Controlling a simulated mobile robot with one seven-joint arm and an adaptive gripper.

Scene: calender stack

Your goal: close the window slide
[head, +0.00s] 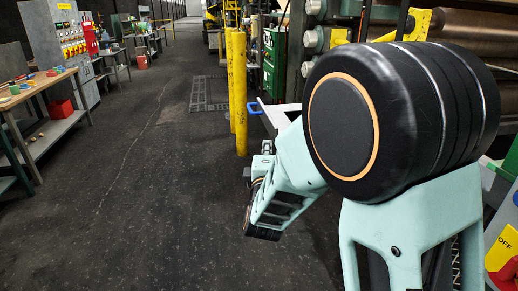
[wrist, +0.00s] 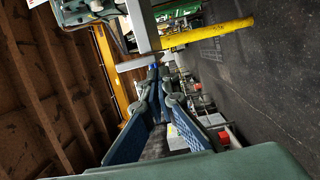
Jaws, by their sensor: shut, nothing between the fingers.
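A blue handle (head: 254,108) sits at the left end of a pale grey frame (head: 279,117), which I take to be the window slide. It is beside the yellow posts in the head view. Whether the slide is open or shut I cannot tell. My gripper (head: 267,147) is below and slightly right of the handle in the head view, partly hidden by my own arm. In the wrist view the fingers of my gripper (wrist: 159,78) come together, shut and empty. A small blue patch, likely the handle (wrist: 155,66), shows just past the fingertips; contact cannot be told.
Yellow posts (head: 239,90) stand just left of the frame. A green cabinet (head: 274,62) and machine rollers (head: 470,40) are behind and right. A workbench (head: 38,84) stands at the far left. The dark floor (head: 150,170) between is clear.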

